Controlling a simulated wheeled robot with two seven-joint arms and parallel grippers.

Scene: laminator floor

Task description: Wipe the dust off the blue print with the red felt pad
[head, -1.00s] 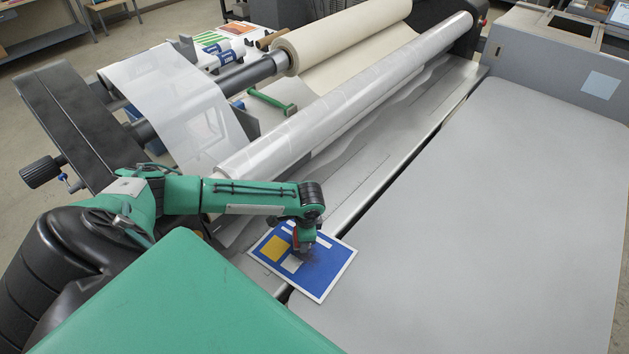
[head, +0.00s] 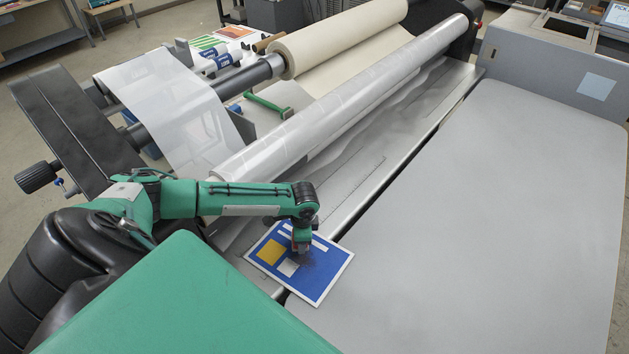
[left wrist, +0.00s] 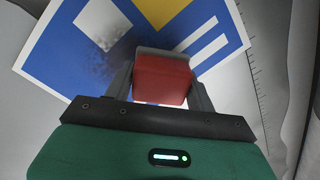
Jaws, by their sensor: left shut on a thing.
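The blue print (head: 323,272), with a white border, a yellow block and white shapes, lies flat across the gap between the laminator bed and the grey table. It also fills the upper part of the left wrist view (left wrist: 60,62). A dark smudge of dust (left wrist: 118,58) shows on it beside the white square, close to the pad. My left gripper (head: 301,247) is shut on the red felt pad (left wrist: 162,80) over the print. I cannot tell whether the pad touches the print. My right gripper is not in view.
A clear film roll (head: 340,105) runs diagonally behind the print, with a cream roll (head: 335,38) beyond it. The grey table (head: 480,220) at the right is bare. A ruler scale (left wrist: 262,85) runs beside the print.

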